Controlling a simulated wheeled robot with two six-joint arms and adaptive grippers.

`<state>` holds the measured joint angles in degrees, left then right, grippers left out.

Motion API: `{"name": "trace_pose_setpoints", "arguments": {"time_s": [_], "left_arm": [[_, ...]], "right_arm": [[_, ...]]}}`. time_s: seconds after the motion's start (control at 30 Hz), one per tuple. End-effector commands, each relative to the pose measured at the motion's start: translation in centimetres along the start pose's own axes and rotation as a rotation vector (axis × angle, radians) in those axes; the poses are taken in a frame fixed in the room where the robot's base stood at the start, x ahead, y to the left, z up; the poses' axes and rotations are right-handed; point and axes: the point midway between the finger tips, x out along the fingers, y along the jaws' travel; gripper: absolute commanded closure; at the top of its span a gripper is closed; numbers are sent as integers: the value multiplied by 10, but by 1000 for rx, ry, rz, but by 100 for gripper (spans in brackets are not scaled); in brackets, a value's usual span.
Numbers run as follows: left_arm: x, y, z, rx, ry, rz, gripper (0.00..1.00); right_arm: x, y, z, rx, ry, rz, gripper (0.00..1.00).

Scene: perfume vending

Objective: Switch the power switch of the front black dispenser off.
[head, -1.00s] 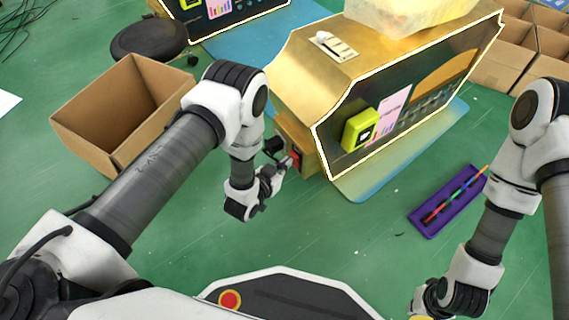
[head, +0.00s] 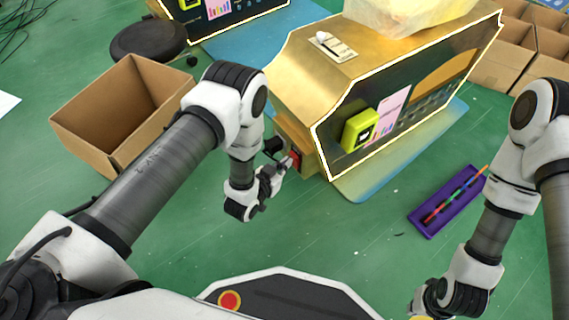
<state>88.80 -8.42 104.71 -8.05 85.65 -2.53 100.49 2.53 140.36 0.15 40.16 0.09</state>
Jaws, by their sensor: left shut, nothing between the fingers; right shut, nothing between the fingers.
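The front black dispenser (head: 332,142) stands in the upper middle, with gold sides, a black front panel and a yellow-green box (head: 359,130) on that panel. A red power switch (head: 295,157) sits low on its left side, partly hidden by my fingers. My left gripper (head: 287,163) is shut and empty, its fingertips at the red switch; I cannot tell whether they touch it. The switch's on or off position is too small to tell. My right gripper (head: 421,314) is at the bottom edge, partly cut off, shut and empty.
An open cardboard box (head: 90,125) stands left of my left arm. A purple tray (head: 433,222) with coloured sticks lies at the right. A second dispenser (head: 235,14) and a black round stool (head: 150,40) are behind. Brown cartons (head: 505,70) stand at the upper right.

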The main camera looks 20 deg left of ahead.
Motion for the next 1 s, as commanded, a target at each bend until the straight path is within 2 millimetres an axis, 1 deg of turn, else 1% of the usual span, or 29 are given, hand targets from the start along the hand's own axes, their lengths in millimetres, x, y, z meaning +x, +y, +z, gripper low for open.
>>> {"name": "trace_pose_setpoints", "arguments": {"time_s": [1.0], "left_arm": [[19, 0, 1, 0, -1, 0, 100]], "right_arm": [[9, 0, 0, 0, 0, 0, 100]]}}
